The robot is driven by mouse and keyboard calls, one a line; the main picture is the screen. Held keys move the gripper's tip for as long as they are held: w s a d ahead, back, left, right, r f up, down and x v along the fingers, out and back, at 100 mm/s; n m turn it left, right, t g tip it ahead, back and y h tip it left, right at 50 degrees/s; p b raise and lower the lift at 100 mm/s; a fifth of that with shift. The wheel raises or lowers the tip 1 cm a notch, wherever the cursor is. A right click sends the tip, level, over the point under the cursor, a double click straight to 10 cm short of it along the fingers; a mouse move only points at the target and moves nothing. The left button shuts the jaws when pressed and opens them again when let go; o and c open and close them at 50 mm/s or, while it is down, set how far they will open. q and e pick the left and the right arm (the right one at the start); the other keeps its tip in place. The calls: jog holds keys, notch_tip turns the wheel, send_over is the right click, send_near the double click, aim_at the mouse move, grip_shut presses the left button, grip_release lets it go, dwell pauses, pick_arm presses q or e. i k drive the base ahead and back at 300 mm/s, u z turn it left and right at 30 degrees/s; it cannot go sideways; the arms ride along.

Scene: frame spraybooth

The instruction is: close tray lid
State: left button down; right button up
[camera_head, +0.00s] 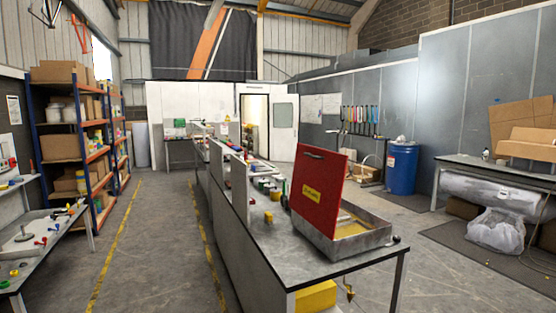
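A metal tray (371,239) stands on the near end of the long grey bench. Its red lid (319,192) is raised and tilted steeply up from the tray's left side. The lid bears a yellow label and a dark handle near its top edge. Part of the tray's yellowish inside shows to the right of the lid; the rest is hidden behind it. Neither of my grippers is in view.
The bench (270,248) runs away from me, with small coloured items and a white divider behind the lid. A shelf rack (80,150) stands left, a blue drum (402,168) at back right and a table (490,172) at right. Floor aisles lie on both sides.

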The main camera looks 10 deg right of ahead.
aim_at(319, 175)
jog(key=u, duration=0.6)
jog(key=i, duration=1.6)
jog(key=z, duration=3.15)
